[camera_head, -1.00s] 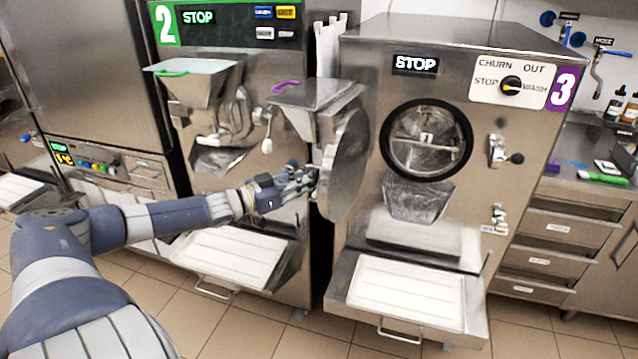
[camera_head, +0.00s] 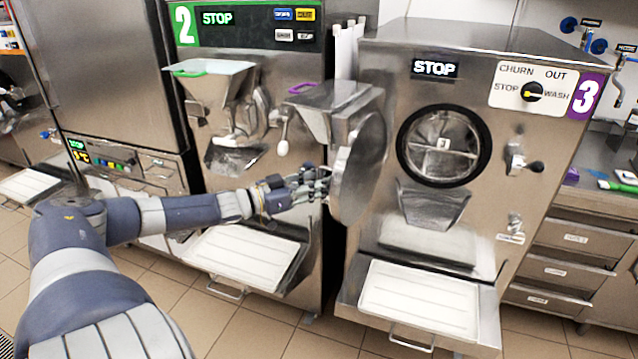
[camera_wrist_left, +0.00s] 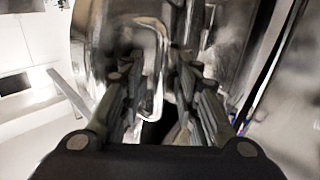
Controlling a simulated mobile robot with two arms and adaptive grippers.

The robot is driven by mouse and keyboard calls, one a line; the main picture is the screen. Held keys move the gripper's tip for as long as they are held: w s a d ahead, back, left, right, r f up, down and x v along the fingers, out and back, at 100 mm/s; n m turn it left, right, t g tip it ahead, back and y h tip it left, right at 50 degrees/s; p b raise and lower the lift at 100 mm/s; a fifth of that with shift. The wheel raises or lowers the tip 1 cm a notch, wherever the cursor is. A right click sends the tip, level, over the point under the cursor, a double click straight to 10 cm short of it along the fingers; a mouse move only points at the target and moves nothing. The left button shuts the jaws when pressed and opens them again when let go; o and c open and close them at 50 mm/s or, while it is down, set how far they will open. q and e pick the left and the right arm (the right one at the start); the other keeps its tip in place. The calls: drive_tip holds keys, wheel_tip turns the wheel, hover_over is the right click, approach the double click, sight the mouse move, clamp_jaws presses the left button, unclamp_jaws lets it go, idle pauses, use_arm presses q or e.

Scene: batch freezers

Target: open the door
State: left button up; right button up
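The round metal door (camera_head: 358,168) of freezer 3 stands swung out to the left of the machine's front, with a steel hopper (camera_head: 335,100) on its outer side. The round window opening (camera_head: 443,146) with its black ring is uncovered. My left gripper (camera_head: 318,186) is at the door's left side, close to or touching it. In the left wrist view, the two fingers (camera_wrist_left: 160,95) are apart, with a bent metal bar (camera_wrist_left: 155,50) in front of and between them. I cannot tell whether they touch the bar. My right gripper is not in view.
Freezer 2 (camera_head: 250,45) stands behind my left arm, with its own hopper (camera_head: 215,85) and a white drip tray (camera_head: 245,257). Another white tray (camera_head: 420,300) juts out below freezer 3's opening. Drawers (camera_head: 570,240) are at the right. Tiled floor shows in front.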

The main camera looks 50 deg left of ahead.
use_arm(q)
drive_tip(key=shift+w+d+r, duration=0.1)
drive_tip(key=shift+v, duration=0.95)
drive_tip(key=v, duration=1)
idle(0.6)
